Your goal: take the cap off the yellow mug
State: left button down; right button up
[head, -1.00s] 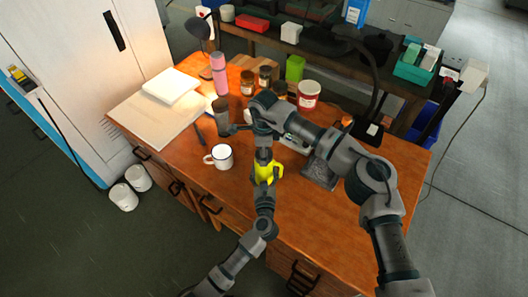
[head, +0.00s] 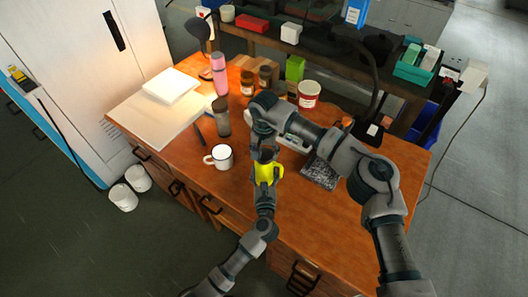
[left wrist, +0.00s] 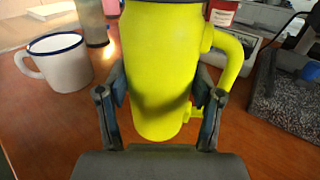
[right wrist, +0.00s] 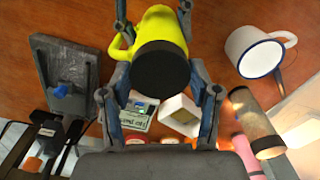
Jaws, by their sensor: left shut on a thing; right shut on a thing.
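The yellow mug (head: 266,173) is held above the table's front part. My left gripper (head: 265,187) is shut on its body from the front, with a finger on each side in the left wrist view (left wrist: 162,85). The mug's handle (left wrist: 231,58) is on the right there. The black cap (right wrist: 160,72) covers the mug's top in the right wrist view. My right gripper (right wrist: 160,85) is shut on the cap, coming from above. In the head view my right gripper (head: 264,150) hides most of the cap. I cannot tell whether the cap has turned.
A white mug (head: 221,156) with a dark rim stands left of the grippers. A dark jar (head: 222,118) and a pink bottle (head: 219,75) stand behind it. A grey stand (head: 320,172) is close on the right. The table's front right is clear.

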aim_at(264, 154)
jog(key=shift+s+r, duration=0.1)
jog(key=shift+r, duration=0.1)
dwell(0.3)
jog(key=shift+r, duration=0.9)
jog(key=shift+r, duration=0.15)
pick_arm(q)
jog(key=shift+a, duration=0.1)
pick_arm(e)
jog(key=shift+r, duration=1.9)
pick_arm(q)
jog(key=shift+c, duration=0.5)
grip_release()
